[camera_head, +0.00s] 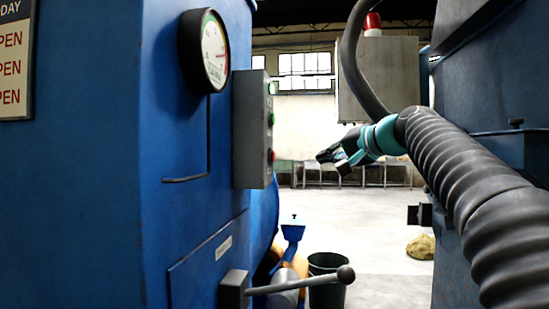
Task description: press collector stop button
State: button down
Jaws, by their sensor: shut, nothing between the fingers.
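A grey control box (253,128) is fixed to the side of the blue cabinet, left of centre. On its right-hand face, seen nearly edge-on, are a green button (271,119) and, below it, a red button (272,156). Their labels cannot be read. My gripper (322,157) is to the right of the box at about the red button's height. It is dark with teal parts behind it, and its fingers point left toward the box. It is shut and empty, with a visible gap in the picture between it and the red button.
A round gauge (205,51) sticks out of the blue cabinet (95,170) above left of the box. A lever with a ball knob (345,274) juts out below. A dark bucket (325,280) stands on the floor. Blue machinery (490,90) bounds the right side.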

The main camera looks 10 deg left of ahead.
jog(key=a+p, duration=0.1)
jog(key=a, duration=0.7)
jog(key=shift+w+a, duration=0.15)
jog(key=shift+a, duration=0.1)
jog(key=shift+a, duration=0.15)
dwell(1.2)
jog(key=shift+a+p, duration=0.25)
jog(key=shift+p, duration=0.05)
jog(key=shift+a, duration=0.45)
dwell(0.8)
jog(key=shift+d, duration=0.9)
jog(key=shift+d+b, duration=0.45)
jog(key=shift+d, duration=2.05)
